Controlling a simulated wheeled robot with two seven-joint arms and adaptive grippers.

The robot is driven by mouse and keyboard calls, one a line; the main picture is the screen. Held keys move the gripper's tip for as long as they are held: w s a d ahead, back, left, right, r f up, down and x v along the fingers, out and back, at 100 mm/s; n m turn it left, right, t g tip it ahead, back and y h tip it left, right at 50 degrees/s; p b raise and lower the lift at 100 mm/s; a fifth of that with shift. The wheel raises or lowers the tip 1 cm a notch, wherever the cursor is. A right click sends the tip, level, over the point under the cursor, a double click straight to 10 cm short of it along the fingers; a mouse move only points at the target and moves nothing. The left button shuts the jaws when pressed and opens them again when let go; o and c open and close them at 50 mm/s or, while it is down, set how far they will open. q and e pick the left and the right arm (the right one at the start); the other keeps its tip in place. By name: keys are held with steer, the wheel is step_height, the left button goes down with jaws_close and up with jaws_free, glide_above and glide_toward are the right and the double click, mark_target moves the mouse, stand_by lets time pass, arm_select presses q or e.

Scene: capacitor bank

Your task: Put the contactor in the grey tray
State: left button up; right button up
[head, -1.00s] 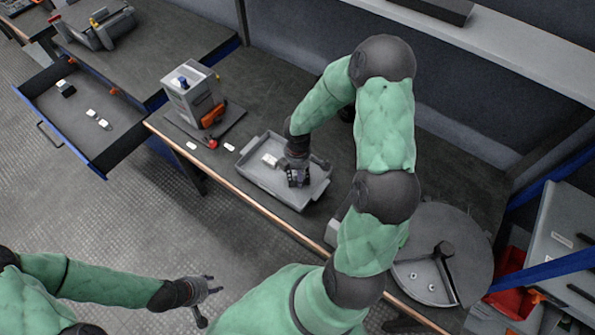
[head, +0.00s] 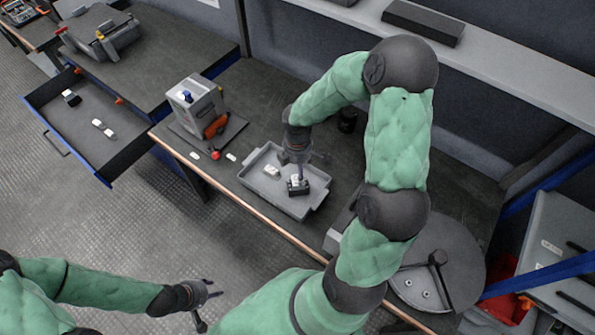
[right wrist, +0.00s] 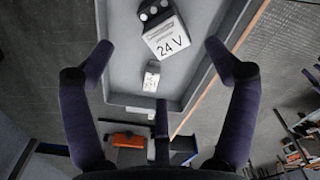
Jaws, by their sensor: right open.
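The contactor (head: 298,187), a dark block with a pale label, sits inside the grey tray (head: 318,203) near its right end. In the right wrist view its label (right wrist: 170,38) reads 24 V, and it rests on the floor of the tray (right wrist: 122,62). My right gripper (head: 296,163) is above the tray, just behind the contactor. A smaller white part (head: 271,170) also lies in the tray. My left gripper (head: 207,300) is open and empty, over the floor in front of the bench.
A grey box device (head: 193,105) with an orange handle stands left of the tray. Small white pieces (head: 231,157) and a red knob (head: 215,155) lie near the bench edge. An open drawer (head: 75,135) holds several small parts. A round grey disc (head: 455,255) is at right.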

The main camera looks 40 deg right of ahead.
steer(key=shift+r, duration=1.2)
steer(key=shift+f, duration=0.1)
